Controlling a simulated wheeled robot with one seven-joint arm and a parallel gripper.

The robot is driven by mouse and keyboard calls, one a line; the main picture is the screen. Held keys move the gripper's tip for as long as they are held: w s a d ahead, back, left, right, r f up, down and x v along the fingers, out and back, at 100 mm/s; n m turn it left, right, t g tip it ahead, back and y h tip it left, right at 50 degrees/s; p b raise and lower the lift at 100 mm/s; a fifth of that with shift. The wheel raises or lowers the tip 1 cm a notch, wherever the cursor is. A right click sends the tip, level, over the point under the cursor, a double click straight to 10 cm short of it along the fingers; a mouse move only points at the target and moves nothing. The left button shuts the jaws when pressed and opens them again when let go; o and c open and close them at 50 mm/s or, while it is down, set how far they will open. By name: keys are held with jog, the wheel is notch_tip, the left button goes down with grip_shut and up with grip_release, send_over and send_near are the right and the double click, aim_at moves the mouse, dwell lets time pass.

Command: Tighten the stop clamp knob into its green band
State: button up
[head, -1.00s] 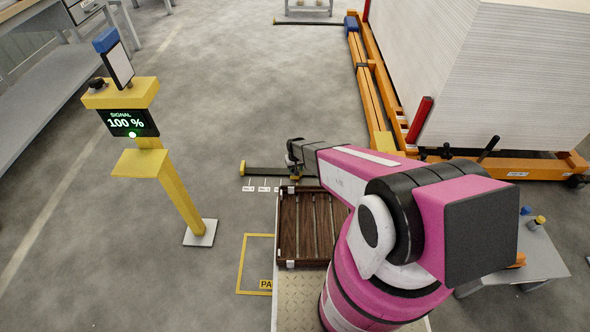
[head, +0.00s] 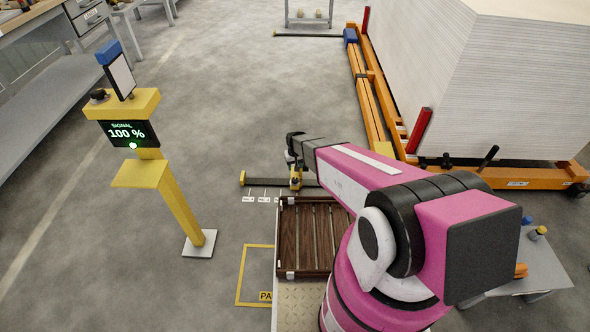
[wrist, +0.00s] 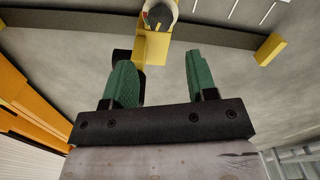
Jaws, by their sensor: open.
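The stop clamp (head: 296,183) is a yellow block on a dark floor rail (head: 262,181), just beyond the wooden slatted crate. In the wrist view the clamp body (wrist: 152,46) shows at top centre, on the dark rail (wrist: 70,28). Its round knob (wrist: 163,8) has a pale rim and is cut off by the top edge; I cannot tell where it stands against a green band. My gripper (wrist: 158,72) has green fingers and is open and empty. The clamp shows just beyond its fingertips, left of centre between them. In the head view my wrist mostly hides the gripper.
A yellow end block (wrist: 270,49) closes the rail. White labels (head: 263,199) lie beside it. An orange frame (head: 520,175) with a tall white stack stands at right. A yellow post (head: 180,205) with a screen reading "SIGNAL 100 %" stands at left. Floor between is clear.

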aim_at(295, 179)
jog(key=f+n, duration=0.1)
jog(key=f, duration=0.2)
jog(key=f+n, duration=0.2)
jog(key=f, duration=0.2)
jog(key=f+n, duration=0.1)
jog(key=f, duration=0.2)
jog(key=shift+w+a+f, duration=0.1)
jog(key=shift+w+f, duration=0.1)
jog(key=shift+f, duration=0.2)
dwell(0.3)
jog(key=c, duration=0.6)
